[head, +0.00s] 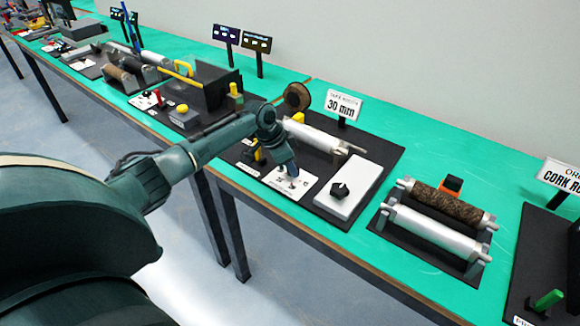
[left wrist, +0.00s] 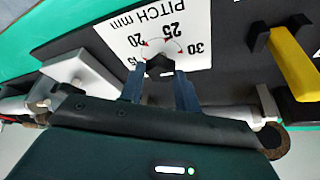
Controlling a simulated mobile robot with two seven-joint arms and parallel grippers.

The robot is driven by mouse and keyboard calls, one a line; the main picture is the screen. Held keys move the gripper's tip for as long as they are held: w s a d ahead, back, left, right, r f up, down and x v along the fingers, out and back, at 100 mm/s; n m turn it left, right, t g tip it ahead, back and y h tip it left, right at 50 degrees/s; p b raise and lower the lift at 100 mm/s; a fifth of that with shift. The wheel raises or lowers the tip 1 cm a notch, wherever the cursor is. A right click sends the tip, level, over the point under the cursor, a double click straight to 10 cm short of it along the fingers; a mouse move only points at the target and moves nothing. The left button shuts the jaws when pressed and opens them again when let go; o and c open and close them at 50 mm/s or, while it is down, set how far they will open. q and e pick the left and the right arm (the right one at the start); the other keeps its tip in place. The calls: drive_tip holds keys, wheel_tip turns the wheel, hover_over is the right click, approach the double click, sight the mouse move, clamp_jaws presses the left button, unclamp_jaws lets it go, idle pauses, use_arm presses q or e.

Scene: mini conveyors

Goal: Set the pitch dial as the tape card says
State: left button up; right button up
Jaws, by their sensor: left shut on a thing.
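The tape card (head: 344,107) stands behind the roller station and reads "30 mm". The pitch dial is a small black knob (left wrist: 159,64) on a white plate (left wrist: 197,48) marked "PITCH mm", which appears upside down in the left wrist view. The scale shows 20, 25 and 30, with another number partly hidden by a finger. My left gripper (left wrist: 159,84) is shut on the knob, one finger on each side. In the head view my left gripper (head: 290,170) reaches down to the plate and hides the knob. I cannot tell where the knob points. My right gripper is out of view.
A white box with a black knob (head: 340,190) stands just right of the dial plate. A silver roller (head: 316,137) and a brown tape roll (head: 297,96) lie behind it. A yellow part (left wrist: 292,62) is close to the plate. More rollers (head: 435,225) stand farther right.

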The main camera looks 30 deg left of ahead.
use_arm(q)
drive_tip(key=shift+m, duration=0.6)
drive_tip(key=o, duration=1)
drive_tip(key=shift+c, duration=0.2)
drive_tip(key=b+v, duration=0.1)
drive_tip(key=v, duration=1.2)
drive_tip(key=shift+a, duration=0.15)
drive_tip(key=shift+w+r, duration=0.1)
